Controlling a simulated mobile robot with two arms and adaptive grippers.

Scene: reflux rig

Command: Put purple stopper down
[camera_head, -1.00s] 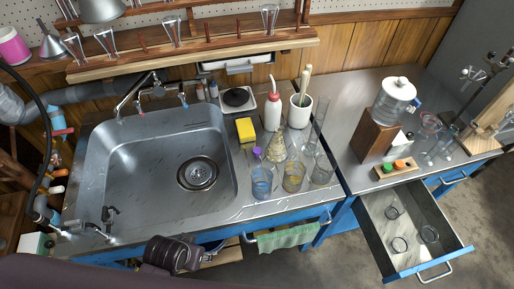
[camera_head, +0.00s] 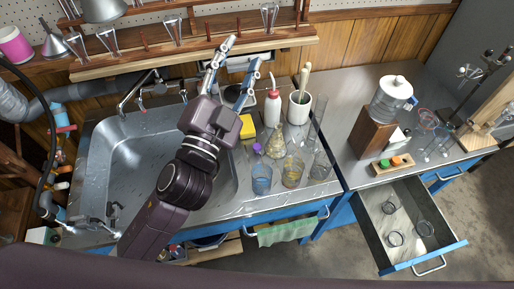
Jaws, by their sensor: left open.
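The purple stopper (camera_head: 257,149) is small and sits on the counter strip right of the sink, just behind the beaker of blue liquid (camera_head: 262,178). I cannot tell whether it rests on the counter or in the mouth of a glass vessel. My left gripper (camera_head: 242,53) reaches over the sink, above and beyond the stopper, near the back shelf. Its two fingers are spread with nothing between them, and it is apart from the stopper. My left arm hides much of the sink. My right gripper is not in view.
A beaker of yellow liquid (camera_head: 293,171), a conical flask (camera_head: 277,143) and other clear glassware crowd the counter around the stopper. A yellow sponge (camera_head: 247,127), red-capped wash bottle (camera_head: 272,108) and white pot (camera_head: 299,108) stand behind. An open drawer (camera_head: 367,215) juts out at right.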

